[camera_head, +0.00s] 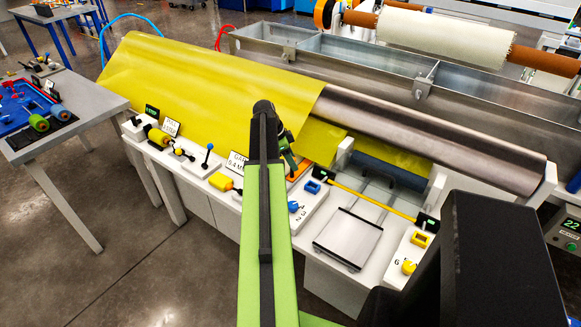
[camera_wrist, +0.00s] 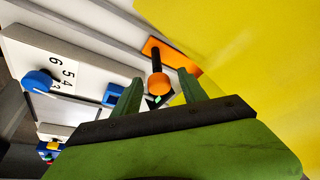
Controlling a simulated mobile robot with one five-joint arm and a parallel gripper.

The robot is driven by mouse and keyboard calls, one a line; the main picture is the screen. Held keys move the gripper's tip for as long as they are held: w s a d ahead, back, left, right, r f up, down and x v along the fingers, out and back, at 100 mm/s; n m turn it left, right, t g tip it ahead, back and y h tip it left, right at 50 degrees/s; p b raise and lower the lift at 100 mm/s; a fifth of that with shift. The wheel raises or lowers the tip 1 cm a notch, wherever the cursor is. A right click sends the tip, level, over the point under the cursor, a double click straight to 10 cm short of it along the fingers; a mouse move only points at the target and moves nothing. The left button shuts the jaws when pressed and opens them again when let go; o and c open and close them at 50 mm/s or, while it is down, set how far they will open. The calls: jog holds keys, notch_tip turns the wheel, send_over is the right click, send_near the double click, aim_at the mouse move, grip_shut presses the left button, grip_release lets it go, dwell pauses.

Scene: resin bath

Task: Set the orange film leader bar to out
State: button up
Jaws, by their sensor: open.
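An orange ball knob (camera_wrist: 161,83) on a short black stem rises from an orange plate (camera_wrist: 186,66) in the wrist view; this looks like the film leader bar. In the head view only a bit of the orange plate (camera_head: 294,181) shows beside my arm, and the knob is hidden. My gripper (camera_wrist: 160,90) is open, with its green fingertips on either side of the knob. I cannot tell whether either finger touches it.
Yellow film (camera_head: 190,85) drapes close beside my gripper. A blue dial (camera_wrist: 38,81) with numbers and a small blue block (camera_wrist: 114,95) lie left of it in the wrist view. A yellow rod (camera_head: 370,200), flat metal plate (camera_head: 348,238) and steel roller (camera_head: 430,135) are to the right.

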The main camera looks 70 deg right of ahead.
grip_shut()
jog(key=shift+r, duration=0.1)
jog(key=shift+d, duration=0.1)
dwell(1.1)
